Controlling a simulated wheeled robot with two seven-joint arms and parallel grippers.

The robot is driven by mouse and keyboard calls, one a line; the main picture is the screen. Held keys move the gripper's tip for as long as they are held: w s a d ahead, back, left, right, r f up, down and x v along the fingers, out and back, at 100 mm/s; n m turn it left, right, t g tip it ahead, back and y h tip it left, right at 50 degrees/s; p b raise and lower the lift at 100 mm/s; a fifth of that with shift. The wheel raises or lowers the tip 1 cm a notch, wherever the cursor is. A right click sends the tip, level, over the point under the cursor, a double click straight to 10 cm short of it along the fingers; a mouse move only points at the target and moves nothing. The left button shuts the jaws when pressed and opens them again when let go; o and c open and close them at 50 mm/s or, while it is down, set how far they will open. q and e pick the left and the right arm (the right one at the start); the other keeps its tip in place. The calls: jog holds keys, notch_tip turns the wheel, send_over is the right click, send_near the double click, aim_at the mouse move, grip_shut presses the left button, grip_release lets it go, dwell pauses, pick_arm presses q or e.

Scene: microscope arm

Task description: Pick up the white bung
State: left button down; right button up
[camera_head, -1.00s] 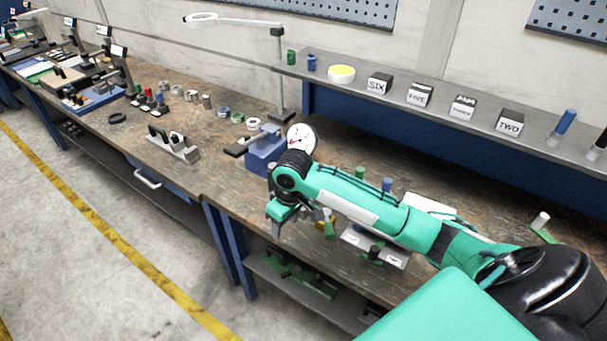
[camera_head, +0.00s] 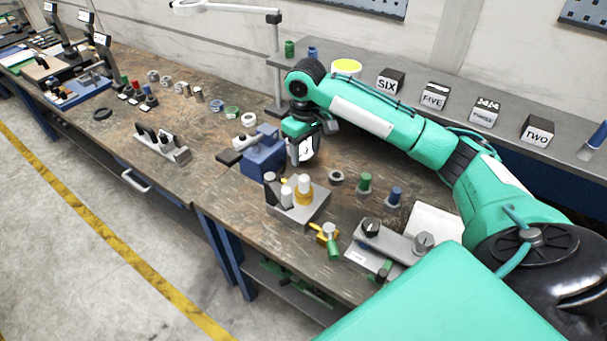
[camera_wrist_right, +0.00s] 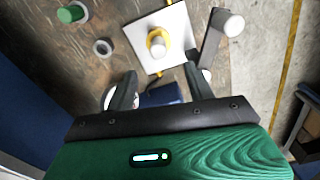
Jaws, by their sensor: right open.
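My right gripper (camera_head: 303,150) hangs open and empty beside the blue clamp-like block, behind the grey stand. It also shows in the right wrist view (camera_wrist_right: 160,76), its two fingers apart. Two white pegs stand at the grey stand (camera_head: 313,212): one in front (camera_head: 287,196), and one in a yellow ring (camera_head: 304,184). I cannot tell for certain which is the white bung. In the right wrist view the ringed white peg (camera_wrist_right: 157,44) lies beyond the fingertips, and another white top (camera_wrist_right: 234,25) lies to the right. My left gripper is not in view.
The blue block (camera_head: 264,155) stands close to the gripper. A grey ring (camera_head: 336,178), a green peg (camera_head: 365,184) and a blue peg (camera_head: 394,197) stand to the right. A shelf with numbered blocks (camera_head: 435,97) runs behind my arm. Some tabletop left of the stand is clear.

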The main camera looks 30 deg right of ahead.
aim_at(304, 178)
notch_tip(304, 178, down, 2)
jog(key=shift+p, duration=0.35)
notch_tip(304, 178, down, 5)
jog(key=shift+s+f+p, duration=0.1)
jog(key=shift+f+p, duration=0.1)
jog(key=shift+p, duration=0.45)
jog(key=shift+f, duration=0.3)
jog(key=shift+w+f+p, duration=0.25)
jog(key=shift+f+p, duration=0.2)
jog(key=shift+f, duration=0.1)
jog(key=shift+w+f+p, duration=0.2)
jog(key=shift+f+p, duration=0.25)
jog(key=shift+f, duration=0.1)
notch_tip(304, 178, down, 2)
jog(key=shift+w+d+f+p, duration=0.1)
jog(key=shift+f+p, duration=0.1)
jog(key=shift+p, duration=0.15)
jog(key=shift+f, duration=0.3)
jog(key=shift+c, duration=0.4)
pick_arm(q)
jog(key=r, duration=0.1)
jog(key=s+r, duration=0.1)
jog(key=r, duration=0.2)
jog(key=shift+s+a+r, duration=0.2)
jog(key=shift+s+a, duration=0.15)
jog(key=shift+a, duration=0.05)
pick_arm(e)
jog(key=c, duration=1.1)
